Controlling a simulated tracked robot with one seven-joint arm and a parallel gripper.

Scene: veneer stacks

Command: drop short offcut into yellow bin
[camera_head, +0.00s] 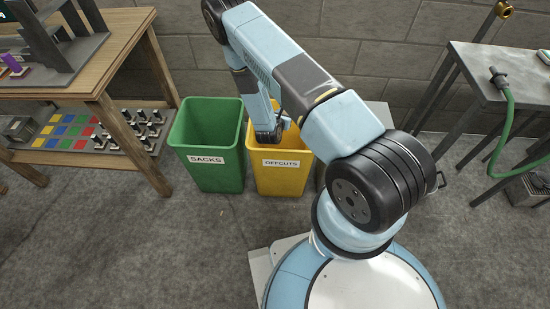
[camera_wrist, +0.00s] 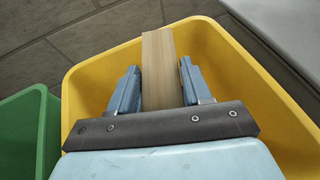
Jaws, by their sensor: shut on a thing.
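The yellow bin (camera_head: 280,181) labelled OFFCUTS stands on the floor in the head view, right of a green bin. Its rim also shows in the wrist view (camera_wrist: 82,85). The short offcut (camera_wrist: 158,60) is a plain light-brown wooden strip in the wrist view. My gripper (camera_wrist: 160,82) is shut on the offcut, one finger on each side of it. The gripper and offcut are over the yellow bin's opening. In the head view my arm hides much of the bin's opening, and I cannot make out the offcut there.
The green bin (camera_head: 215,178) labelled SACKS stands close beside the yellow bin on the left. A wooden bench (camera_head: 105,75) with a lower shelf is at the left. A grey table (camera_head: 490,65) with a green hose (camera_head: 504,125) is at the right. A block wall stands behind.

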